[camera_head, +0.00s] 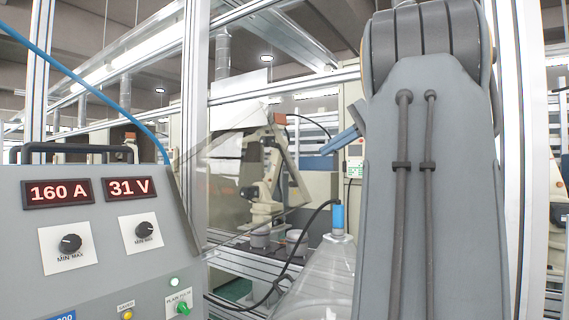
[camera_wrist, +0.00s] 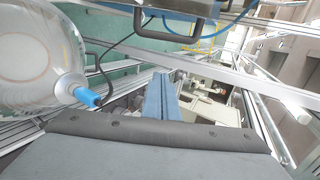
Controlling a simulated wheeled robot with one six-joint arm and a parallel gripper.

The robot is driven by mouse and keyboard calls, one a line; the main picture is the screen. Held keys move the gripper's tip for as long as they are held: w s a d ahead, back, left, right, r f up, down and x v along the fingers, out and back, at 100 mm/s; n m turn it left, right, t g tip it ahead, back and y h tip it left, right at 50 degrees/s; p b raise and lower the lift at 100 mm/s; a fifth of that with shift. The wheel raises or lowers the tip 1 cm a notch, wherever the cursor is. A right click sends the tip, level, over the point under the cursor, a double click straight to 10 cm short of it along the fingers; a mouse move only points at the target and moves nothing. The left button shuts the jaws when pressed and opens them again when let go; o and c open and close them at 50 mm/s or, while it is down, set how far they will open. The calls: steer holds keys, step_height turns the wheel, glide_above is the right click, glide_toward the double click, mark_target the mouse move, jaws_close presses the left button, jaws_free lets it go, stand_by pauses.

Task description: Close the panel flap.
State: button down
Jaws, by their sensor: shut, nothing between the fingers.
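The grey control panel (camera_head: 105,215) stands at the left of the head view, with two red displays, knobs and lit buttons. A clear, see-through flap (camera_head: 225,175) appears to stand open from the panel's right edge, slanting away to the right; its outline is faint. I cannot pick the flap out in the wrist view. My gripper (camera_head: 350,136) shows as a blue piece beside my arm, to the right of the flap. In the wrist view my gripper (camera_wrist: 162,84) is shut and empty, its blue fingers together. No contact with the flap is visible.
A clear bottle (camera_head: 328,265) with a blue cap stands right of the panel; the wrist view shows it at left (camera_wrist: 40,60). A black cable runs by it. Metal frame posts (camera_head: 194,110) rise behind the panel. A pale robot (camera_head: 262,185) stands farther back.

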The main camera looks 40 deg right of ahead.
steer(key=w+a+f+p, duration=0.4)
steer(key=w+a, duration=0.2)
steer(key=shift+w, duration=0.3)
stand_by(0.3)
steer(key=shift+a, duration=0.1)
